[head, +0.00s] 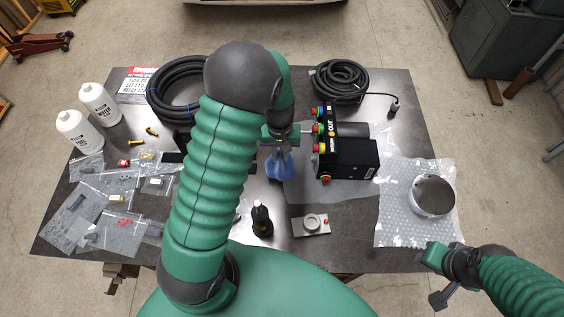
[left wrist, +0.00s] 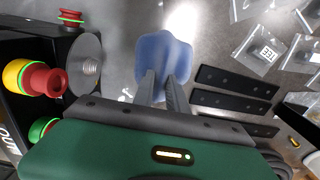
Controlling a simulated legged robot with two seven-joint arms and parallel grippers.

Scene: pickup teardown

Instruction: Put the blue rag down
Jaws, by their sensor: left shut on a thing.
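The blue rag (head: 280,166) is near the middle of the dark table (head: 262,226) in the head view, just below my left gripper (head: 279,146). In the left wrist view the blue rag (left wrist: 162,54) is bunched between the two grey fingertips of my left gripper (left wrist: 162,84). The left gripper is shut on it. I cannot tell whether the rag's lower edge touches the table. My right gripper (head: 437,279) is at the lower right, beyond the table's front edge; its jaws do not show clearly.
A black control box (head: 346,158) with coloured buttons stands close right of the rag. Coiled black hoses (head: 340,80) lie at the back. White bottles (head: 80,132) and parts bags stand at left. Black strips (left wrist: 232,104) lie nearby.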

